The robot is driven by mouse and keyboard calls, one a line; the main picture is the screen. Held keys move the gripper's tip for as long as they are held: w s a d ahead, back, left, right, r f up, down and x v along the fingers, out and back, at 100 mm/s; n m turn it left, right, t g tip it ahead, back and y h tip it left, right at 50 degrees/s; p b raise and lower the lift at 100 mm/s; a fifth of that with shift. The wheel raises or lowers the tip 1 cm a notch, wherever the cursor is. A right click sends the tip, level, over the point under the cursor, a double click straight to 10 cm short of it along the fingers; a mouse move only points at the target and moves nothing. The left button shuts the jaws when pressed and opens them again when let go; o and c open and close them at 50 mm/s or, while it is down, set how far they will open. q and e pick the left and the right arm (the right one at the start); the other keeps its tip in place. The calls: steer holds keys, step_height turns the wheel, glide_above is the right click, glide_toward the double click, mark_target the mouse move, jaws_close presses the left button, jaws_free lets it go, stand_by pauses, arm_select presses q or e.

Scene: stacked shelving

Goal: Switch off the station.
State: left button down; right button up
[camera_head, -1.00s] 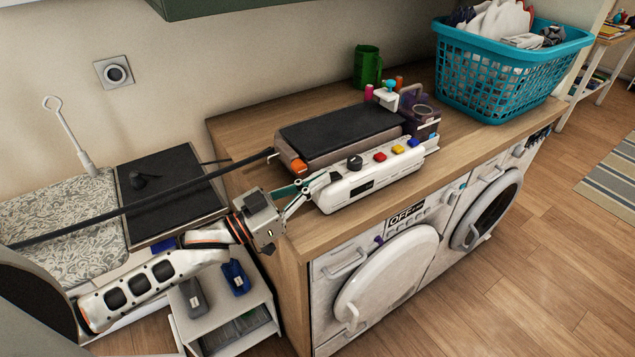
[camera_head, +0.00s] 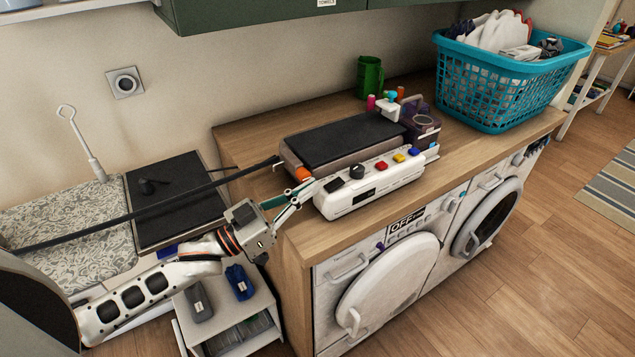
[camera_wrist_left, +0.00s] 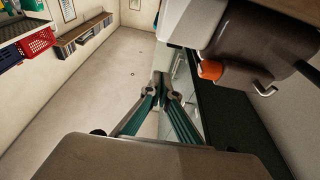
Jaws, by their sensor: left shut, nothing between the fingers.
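The station stands on the wooden counter: a long dark-topped machine (camera_head: 340,138) with a white control panel (camera_head: 372,188) along its front. The panel carries a dark switch (camera_head: 334,185) at its left end, a black knob (camera_head: 357,171), a small dark display, and red, yellow and blue buttons. An orange knob (camera_head: 303,174) sits on the machine's left end; it also shows in the left wrist view (camera_wrist_left: 210,70). My left gripper (camera_head: 312,184) is shut and empty, its tips close to the panel's left end; contact is unclear. My right gripper is not in view.
Washers (camera_head: 390,285) are below. An ironing board (camera_head: 60,215) and a small white cart (camera_head: 235,310) lie left. A dark strap or bar crosses toward the machine.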

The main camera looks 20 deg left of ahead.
arm_select(q)
steer(key=s+a+f, duration=0.1)
steer(key=s, duration=0.1)
steer(key=s+a+f+b, duration=0.1)
steer(key=a+f, duration=0.1)
steer(key=shift+s+a+f, duration=0.15)
steer(key=shift+s, duration=0.25)
steer(key=shift+s+a+f, duration=0.2)
steer(key=shift+s+a, duration=0.1)
steer(key=shift+s, duration=0.05)
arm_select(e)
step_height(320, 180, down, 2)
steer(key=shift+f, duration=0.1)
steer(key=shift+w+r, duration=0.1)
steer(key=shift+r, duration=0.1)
arm_select(q)
steer(key=shift+s, duration=0.1)
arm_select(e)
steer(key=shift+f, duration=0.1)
